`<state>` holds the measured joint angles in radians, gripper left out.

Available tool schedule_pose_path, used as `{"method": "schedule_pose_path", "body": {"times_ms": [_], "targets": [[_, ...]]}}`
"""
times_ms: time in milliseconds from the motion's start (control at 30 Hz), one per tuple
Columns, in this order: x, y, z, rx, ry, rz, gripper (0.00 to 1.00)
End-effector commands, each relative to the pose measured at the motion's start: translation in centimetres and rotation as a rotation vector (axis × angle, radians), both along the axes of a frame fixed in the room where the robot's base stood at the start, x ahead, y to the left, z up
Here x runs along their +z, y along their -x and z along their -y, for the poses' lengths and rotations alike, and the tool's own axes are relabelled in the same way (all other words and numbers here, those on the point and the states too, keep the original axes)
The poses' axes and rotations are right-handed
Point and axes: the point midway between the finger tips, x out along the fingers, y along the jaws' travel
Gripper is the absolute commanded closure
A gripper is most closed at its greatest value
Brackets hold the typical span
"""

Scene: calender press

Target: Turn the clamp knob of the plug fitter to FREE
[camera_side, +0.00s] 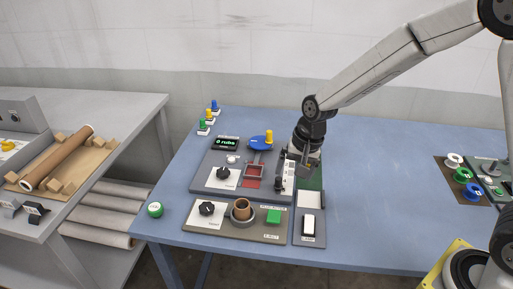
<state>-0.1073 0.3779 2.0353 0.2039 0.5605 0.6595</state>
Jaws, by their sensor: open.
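The knob's pointer setting cannot be made out. A second black knob (223,173) sits on the panel behind. My gripper (307,168) is open and points down, above the right side of the rear panel, right of and behind both knobs. Nothing shows between its fingers.
The rear panel carries a "0 rubs" display (226,143), a blue piece with a yellow knob (269,137) and a red square. A white rocker switch (308,226) stands at right. Colored spools (462,175) are far right. Table between is clear.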

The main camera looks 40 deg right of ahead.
Motion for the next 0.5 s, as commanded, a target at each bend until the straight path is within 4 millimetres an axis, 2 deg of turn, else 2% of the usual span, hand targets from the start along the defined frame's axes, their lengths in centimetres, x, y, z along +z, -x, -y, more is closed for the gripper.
{"method": "schedule_pose_path", "body": {"times_ms": [33, 200, 500], "targets": [[-0.3, -1.3, -0.9, -0.057, -0.025, -0.017, 0.04], [-1.1, -4.9, -3.9, -0.263, -0.108, -0.078, 0.04], [-3.0, -10.0, -9.8, -0.612, -0.245, -0.217, 0.04]]}}
